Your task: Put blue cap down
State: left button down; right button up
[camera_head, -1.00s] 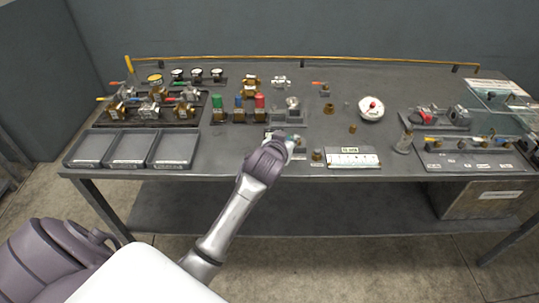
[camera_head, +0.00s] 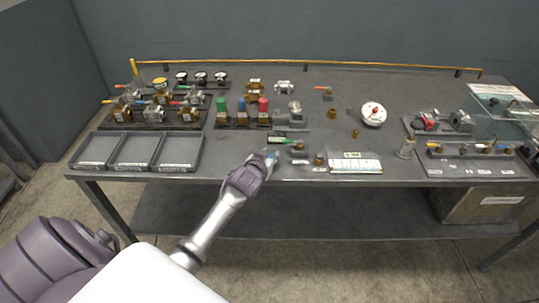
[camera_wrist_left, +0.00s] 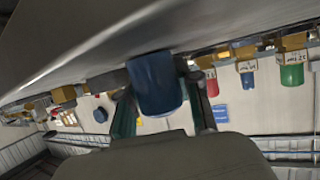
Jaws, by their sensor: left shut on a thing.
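A blue cap (camera_wrist_left: 156,84) sits between the two fingers of my left gripper (camera_wrist_left: 158,98) in the left wrist view. The gripper is shut on it. In the head view my left gripper (camera_head: 264,162) is at the table's front edge, and only a small bluish bit of the cap (camera_head: 271,156) shows past it. Another blue-topped piece (camera_head: 242,106) stands in the rack between a green one (camera_head: 221,104) and a red one (camera_head: 263,105). My right gripper is not in view.
Three grey trays (camera_head: 134,168) lie at the table's front left. Small brass fittings (camera_head: 319,159) and a white labelled card (camera_head: 356,166) are right of my gripper. A round white gauge (camera_head: 373,114) lies further back. The tabletop (camera_head: 222,148) between the trays and my gripper is clear.

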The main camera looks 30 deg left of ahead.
pick_arm(q)
jog(key=shift+f, duration=0.1)
jog(key=c, duration=0.8)
grip_release()
